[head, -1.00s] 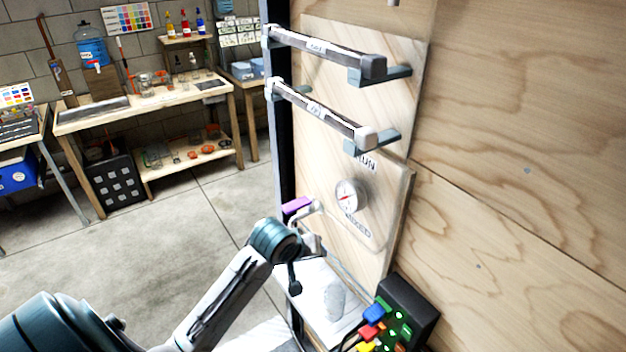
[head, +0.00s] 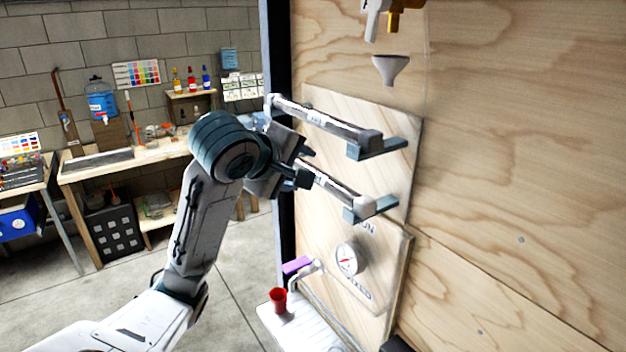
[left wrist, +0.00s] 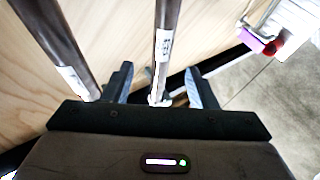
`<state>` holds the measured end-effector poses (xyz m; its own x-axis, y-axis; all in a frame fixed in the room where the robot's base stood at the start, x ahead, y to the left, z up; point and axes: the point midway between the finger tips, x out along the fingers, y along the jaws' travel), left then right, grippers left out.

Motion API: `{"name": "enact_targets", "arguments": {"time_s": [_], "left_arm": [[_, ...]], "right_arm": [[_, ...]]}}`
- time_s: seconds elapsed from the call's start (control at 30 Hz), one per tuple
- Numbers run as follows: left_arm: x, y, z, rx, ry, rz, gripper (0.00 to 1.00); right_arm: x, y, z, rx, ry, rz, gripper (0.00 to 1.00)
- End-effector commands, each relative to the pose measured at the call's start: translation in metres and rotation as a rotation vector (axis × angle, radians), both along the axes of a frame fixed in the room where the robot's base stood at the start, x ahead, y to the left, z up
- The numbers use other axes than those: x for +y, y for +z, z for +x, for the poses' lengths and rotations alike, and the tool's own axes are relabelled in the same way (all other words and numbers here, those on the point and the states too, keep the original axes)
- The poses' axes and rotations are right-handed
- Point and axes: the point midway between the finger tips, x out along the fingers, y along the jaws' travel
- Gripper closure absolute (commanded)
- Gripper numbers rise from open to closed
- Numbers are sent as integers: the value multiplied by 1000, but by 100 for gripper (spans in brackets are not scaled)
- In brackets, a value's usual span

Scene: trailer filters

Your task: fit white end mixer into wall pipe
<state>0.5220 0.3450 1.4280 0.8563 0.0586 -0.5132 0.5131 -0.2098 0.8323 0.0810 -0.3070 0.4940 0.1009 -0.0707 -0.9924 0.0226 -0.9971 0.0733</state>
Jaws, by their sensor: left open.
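Two dark tubes with paper labels rest on wall brackets. The lower tube (head: 338,186) has a white right end; the upper tube (head: 325,121) has a white left end and a grey right end. My left gripper (head: 303,166) is at the lower tube's left part, which it hides in the head view. In the left wrist view, its open fingers (left wrist: 162,88) lie either side of one tube with a white end (left wrist: 160,101); contact cannot be told. White and brass fittings (head: 390,15) show at the top; I cannot tell which part is the wall pipe. My right gripper is not in view.
A round gauge (head: 348,257) and a purple-handled tap (head: 298,265) are on the panel below. A red cup (head: 278,300) stands on a white surface. A grey funnel (head: 390,69) is above the tubes. Benches stand at the far left, with open floor before them.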

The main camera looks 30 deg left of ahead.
Motion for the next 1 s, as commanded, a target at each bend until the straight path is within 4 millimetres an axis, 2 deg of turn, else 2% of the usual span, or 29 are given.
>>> {"name": "enact_targets", "arguments": {"time_s": [0.03,0.2,0.37,0.5,0.7,0.97,1.0], "left_arm": [[0,-8,7,0,-1,-4,48],[1,-13,19,0,-1,-1,48],[2,-17,28,6,0,1,48],[2,-27,41,6,-1,0,48],[3,-40,60,4,-1,0,48],[4,-43,62,1,0,3,48],[4,-43,62,1,0,3,54]], "right_arm": [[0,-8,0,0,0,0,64],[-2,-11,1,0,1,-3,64],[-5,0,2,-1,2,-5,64],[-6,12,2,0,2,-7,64],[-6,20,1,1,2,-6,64],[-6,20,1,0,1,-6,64],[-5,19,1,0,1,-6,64]]}}
